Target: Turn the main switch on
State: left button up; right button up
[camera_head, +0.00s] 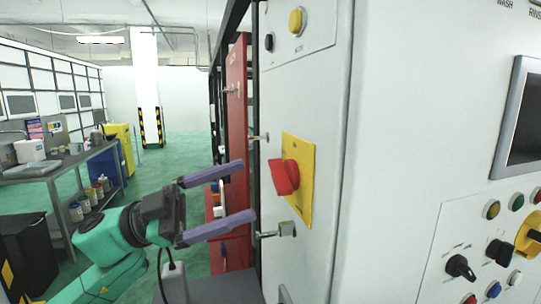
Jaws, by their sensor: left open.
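The main switch is a red handle (285,177) on a yellow plate (303,180), mounted on the side face of the light grey cabinet (305,110). The red handle sticks out to the left and looks a little tilted. My left gripper (248,191) is to the left of the switch. Its two purple fingers are spread one above the other and point right towards the handle. They look empty, with a gap between fingertips and handle in the picture; the depth distance is hard to judge. My right gripper does not show.
A metal latch (281,231) sticks out of the cabinet below the switch. A yellow button (296,20) is above it. A control panel (487,255) with knobs and buttons is at the right. A red cabinet (237,150) stands behind the fingers. A bench (68,162) stands at the left, with open green floor beyond.

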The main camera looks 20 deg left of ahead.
aim_at(272, 177)
pick_arm(q)
jog(key=p+x, duration=0.1)
jog(key=x, duration=0.1)
jog(key=p+x, duration=0.2)
jog(key=x, duration=0.1)
jog(key=shift+w+r, duration=0.2)
jog(key=shift+r, duration=0.2)
jog(key=shift+w+d+f, duration=0.1)
jog(key=shift+d, duration=0.35)
jog(key=shift+f, duration=0.1)
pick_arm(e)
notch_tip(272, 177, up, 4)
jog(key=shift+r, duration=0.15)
pick_arm(q)
jog(key=c, duration=1.2)
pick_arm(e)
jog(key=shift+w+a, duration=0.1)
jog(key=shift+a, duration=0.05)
